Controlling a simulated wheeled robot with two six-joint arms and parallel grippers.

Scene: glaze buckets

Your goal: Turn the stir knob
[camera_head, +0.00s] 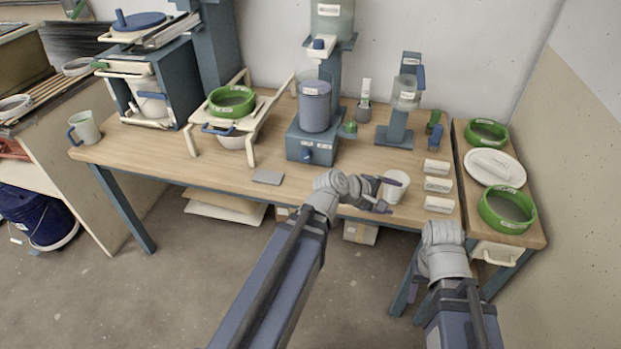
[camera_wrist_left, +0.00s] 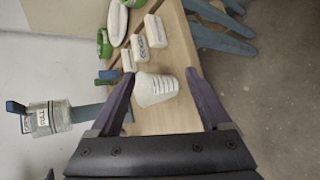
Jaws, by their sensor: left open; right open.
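A blue stirrer unit (camera_head: 312,140) stands mid-table in the head view, with a lidded grey-blue bucket (camera_head: 315,106) on top. A small blue knob (camera_head: 308,155) sits on its front face, which I take to be the stir knob. My left gripper (camera_head: 386,196) is open at the table's front edge, right of the unit and away from the knob. A white cup (camera_head: 396,184) stands by its fingers; in the left wrist view the cup (camera_wrist_left: 157,88) shows between the open fingers (camera_wrist_left: 160,76). My right gripper (camera_head: 412,287) is low, in front of the table; its fingers are mostly hidden.
Several white labelled blocks (camera_head: 438,185) lie right of the cup. A grey flat piece (camera_head: 268,177) lies near the front edge. Green-rimmed bowls (camera_head: 507,210) stand on the right side table. A blue stand (camera_head: 395,132) is behind the cup. Bare tabletop lies in front of the stirrer unit.

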